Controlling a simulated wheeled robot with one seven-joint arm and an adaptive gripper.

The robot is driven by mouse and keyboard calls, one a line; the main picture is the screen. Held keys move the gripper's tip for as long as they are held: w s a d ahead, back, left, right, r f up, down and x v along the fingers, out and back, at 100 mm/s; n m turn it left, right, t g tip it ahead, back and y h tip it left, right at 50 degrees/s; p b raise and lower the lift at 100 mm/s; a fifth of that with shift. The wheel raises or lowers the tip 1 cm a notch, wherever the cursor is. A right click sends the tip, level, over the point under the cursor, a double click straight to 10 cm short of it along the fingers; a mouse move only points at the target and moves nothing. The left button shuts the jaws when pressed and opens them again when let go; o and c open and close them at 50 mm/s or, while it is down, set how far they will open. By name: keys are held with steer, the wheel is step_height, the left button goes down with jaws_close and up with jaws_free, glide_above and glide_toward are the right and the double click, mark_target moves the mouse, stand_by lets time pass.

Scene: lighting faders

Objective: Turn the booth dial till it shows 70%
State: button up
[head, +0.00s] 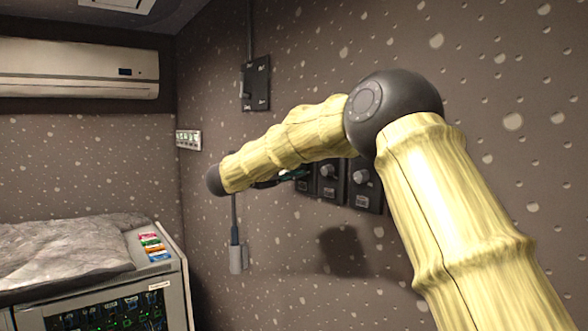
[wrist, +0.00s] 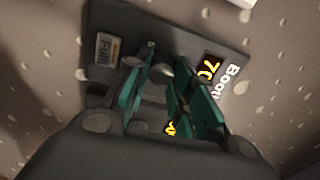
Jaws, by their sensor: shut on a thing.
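The booth panel (wrist: 125,25) is a dark plate seen tilted in the wrist view, with a white label that starts "Boot". Its lit display (wrist: 209,66) shows a yellow 7 and a second digit that looks like 0; the rest is covered by a finger. My gripper (wrist: 166,88) has its teal fingers shut on the grey booth dial (wrist: 161,72), one on each side. In the head view my gripper (head: 291,173) reaches the wall at the left of a row of dial panels, and my arm hides most of the booth panel.
Two more dial panels, a middle one (head: 329,181) and a right one (head: 363,186), sit close beside it on the wall. A black switch box (head: 256,83) is higher up. A cabinet (head: 158,255) with coloured tabs stands at the lower left.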

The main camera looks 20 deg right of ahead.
steer(key=shift+n, duration=0.9)
steer(key=shift+f, duration=0.1)
steer(key=o, duration=1)
steer(key=v, duration=1.2)
steer(key=shift+f, duration=0.1)
